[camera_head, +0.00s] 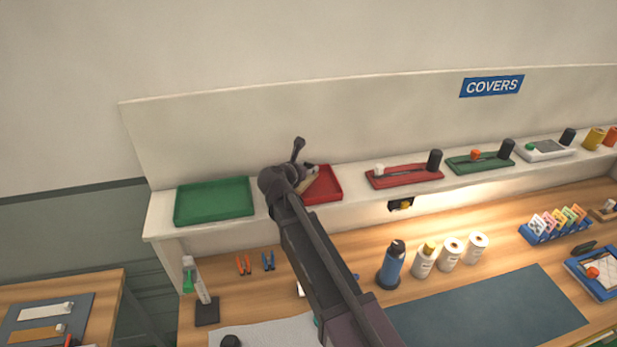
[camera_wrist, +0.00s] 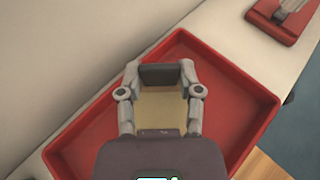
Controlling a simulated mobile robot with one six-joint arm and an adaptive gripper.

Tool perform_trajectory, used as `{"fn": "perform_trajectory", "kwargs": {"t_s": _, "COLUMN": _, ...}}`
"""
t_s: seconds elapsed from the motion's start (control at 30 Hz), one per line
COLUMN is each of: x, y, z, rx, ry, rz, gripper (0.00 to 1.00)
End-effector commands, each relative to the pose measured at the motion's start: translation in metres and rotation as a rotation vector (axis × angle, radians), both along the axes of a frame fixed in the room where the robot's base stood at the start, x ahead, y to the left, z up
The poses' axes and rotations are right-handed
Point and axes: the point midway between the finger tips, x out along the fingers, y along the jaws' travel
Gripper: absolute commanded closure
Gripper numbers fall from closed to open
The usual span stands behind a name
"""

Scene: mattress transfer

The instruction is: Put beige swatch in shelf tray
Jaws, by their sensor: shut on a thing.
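A red tray (camera_head: 328,186) sits on the white shelf, right of a green tray (camera_head: 213,201). In the wrist view the red tray (camera_wrist: 235,92) lies under my gripper (camera_wrist: 160,75), which is over its middle. My gripper is shut on the beige swatch (camera_wrist: 160,108), seen between its two fingers. In the head view my gripper (camera_head: 310,170) is at the left part of the red tray and covers much of it. A small beige part of the swatch (camera_head: 312,182) shows there. I cannot tell whether the swatch touches the tray floor.
The shelf's back panel (camera_head: 220,140) rises close behind the trays. A red holder (camera_head: 404,177) with a black cylinder stands to the right. Below, the workbench (camera_head: 350,260) carries a blue bottle (camera_head: 392,265), white rolls (camera_head: 450,252) and a dark blue mat (camera_head: 490,312).

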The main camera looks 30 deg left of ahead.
Motion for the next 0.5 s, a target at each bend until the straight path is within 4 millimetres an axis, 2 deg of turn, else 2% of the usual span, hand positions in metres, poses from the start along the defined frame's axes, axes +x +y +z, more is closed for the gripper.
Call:
{"fn": "perform_trajectory", "kwargs": {"t_s": 0.03, "x": 0.000, "y": 0.000, "z": -0.010, "rx": 0.000, "ry": 0.000, "rz": 0.000, "gripper": 0.96}}
{"fn": "perform_trajectory", "kwargs": {"t_s": 0.2, "x": 0.000, "y": -0.001, "z": -0.023, "rx": 0.000, "ry": 0.000, "rz": -0.001, "gripper": 0.96}}
{"fn": "perform_trajectory", "kwargs": {"t_s": 0.5, "x": 0.000, "y": -0.001, "z": -0.028, "rx": 0.000, "ry": 0.000, "rz": -0.001, "gripper": 0.96}}
